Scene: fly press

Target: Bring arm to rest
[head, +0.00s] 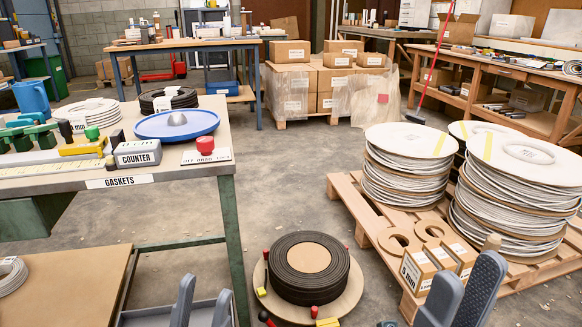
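My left gripper (203,304) shows at the bottom edge. Its two grey fingers stand apart with nothing seen between their tips. My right gripper (463,287) is at the bottom right, its two grey fingers also apart and seemingly empty. The finger bases of both are cut off by the frame. No fly press or press arm can be made out.
A black coil (309,268) on a round board stands between my grippers. A pallet (362,214) with stacked white discs is at the right. The gaskets table (190,168) with a blue dish (160,124) and counter box (137,153) is at the left. Open floor (285,165) lies beyond.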

